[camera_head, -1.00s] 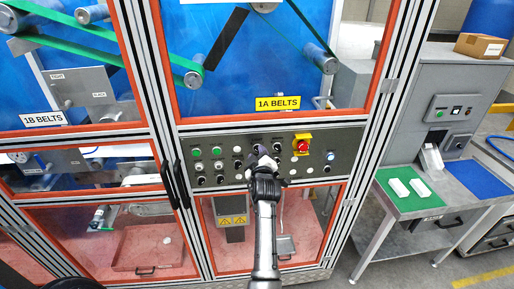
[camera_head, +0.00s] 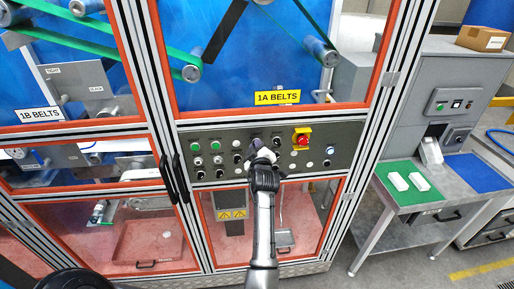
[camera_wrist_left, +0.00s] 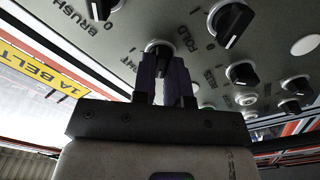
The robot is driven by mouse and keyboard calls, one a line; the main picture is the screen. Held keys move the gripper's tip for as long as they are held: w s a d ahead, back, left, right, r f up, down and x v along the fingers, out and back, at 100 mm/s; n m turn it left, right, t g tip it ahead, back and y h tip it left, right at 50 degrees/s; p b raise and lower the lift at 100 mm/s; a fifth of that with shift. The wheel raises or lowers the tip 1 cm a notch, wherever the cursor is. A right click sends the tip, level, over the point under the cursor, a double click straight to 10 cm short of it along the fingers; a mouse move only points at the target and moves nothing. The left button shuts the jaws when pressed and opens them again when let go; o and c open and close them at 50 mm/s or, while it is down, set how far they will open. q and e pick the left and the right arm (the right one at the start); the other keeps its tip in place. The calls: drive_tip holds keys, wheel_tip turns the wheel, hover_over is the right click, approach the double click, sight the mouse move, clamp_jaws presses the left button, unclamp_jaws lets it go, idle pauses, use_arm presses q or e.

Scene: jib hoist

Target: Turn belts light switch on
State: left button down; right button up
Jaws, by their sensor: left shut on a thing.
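My left gripper (camera_head: 260,150) is at the middle of the grey control panel (camera_head: 345,155), below the yellow 1A BELTS sign (camera_head: 277,97). The left wrist view shows its two dark fingers (camera_wrist_left: 167,80) shut on a black rotary switch knob (camera_wrist_left: 157,47). The label beside this knob is mostly hidden; only letters ending in "HT" show. The knob's pointer is covered, so I cannot tell its position. My right gripper is not in view.
Near the held knob are other black knobs, including one by the FOLD label (camera_wrist_left: 231,22) and one by the BRUSH label (camera_wrist_left: 102,8). A red emergency button (camera_head: 302,140) on a yellow plate is to the right. Orange-framed glass doors surround the panel.

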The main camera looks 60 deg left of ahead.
use_arm(q)
drive_tip(key=shift+m, duration=0.4)
drive_tip(key=m+p, duration=0.1)
drive_tip(key=m, duration=0.4)
drive_tip(key=m+p, duration=0.1)
drive_tip(key=m, duration=0.5)
drive_tip(key=m+p, duration=0.1)
drive_tip(key=m, duration=0.5)
drive_tip(key=shift+w+d, duration=0.1)
drive_tip(key=shift+w, duration=0.15)
idle(0.3)
drive_tip(key=c, duration=1.1)
unclamp_jaws()
drive_tip(key=shift+c, duration=0.2)
